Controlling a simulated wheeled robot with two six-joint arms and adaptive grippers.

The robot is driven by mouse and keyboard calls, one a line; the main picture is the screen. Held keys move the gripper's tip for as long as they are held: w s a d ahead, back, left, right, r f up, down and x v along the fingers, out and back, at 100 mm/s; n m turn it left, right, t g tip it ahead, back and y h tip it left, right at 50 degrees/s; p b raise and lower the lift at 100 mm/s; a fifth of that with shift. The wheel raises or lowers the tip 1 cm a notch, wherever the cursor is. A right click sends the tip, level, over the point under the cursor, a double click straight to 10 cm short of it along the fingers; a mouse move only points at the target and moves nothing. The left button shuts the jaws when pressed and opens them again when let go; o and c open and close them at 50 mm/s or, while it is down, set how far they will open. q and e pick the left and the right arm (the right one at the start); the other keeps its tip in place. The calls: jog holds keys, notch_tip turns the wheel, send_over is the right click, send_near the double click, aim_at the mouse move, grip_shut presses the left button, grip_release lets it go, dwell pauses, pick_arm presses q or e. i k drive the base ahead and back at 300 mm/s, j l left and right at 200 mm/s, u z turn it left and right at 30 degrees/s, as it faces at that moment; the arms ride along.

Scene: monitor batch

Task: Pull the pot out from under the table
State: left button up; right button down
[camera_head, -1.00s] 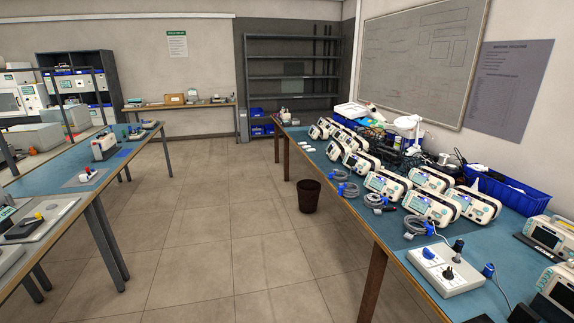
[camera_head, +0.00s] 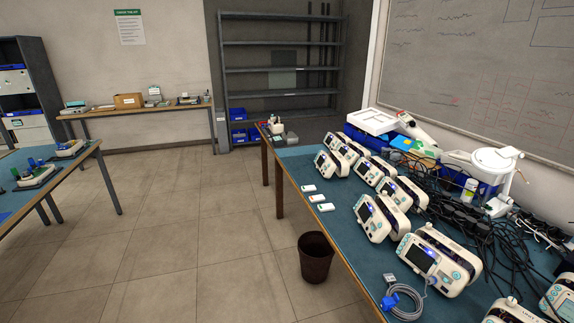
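A dark brown, bucket-shaped pot (camera_head: 316,259) stands upright on the tiled floor in the head view. It is at the left edge of the long blue-topped table (camera_head: 300,169) on the right. The table edge passes close to its right side in the picture; I cannot tell how far under the table it stands. Its open rim faces up and the inside looks dark. Neither of my grippers is in view.
Several white monitors (camera_head: 437,259) and tangled black cables (camera_head: 490,235) cover the right table. Another blue-topped table (camera_head: 75,172) stands at the left. The tiled floor (camera_head: 185,230) between them is clear. A grey shelf (camera_head: 280,70) stands at the back.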

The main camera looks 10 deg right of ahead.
aim_at(317, 254)
jog(key=i+z, duration=0.1)
jog(key=i, duration=0.5)
jog(key=i+j, duration=0.1)
jog(key=i, duration=0.55)
jog(key=i+j+z, duration=0.15)
jog(key=i, duration=0.45)
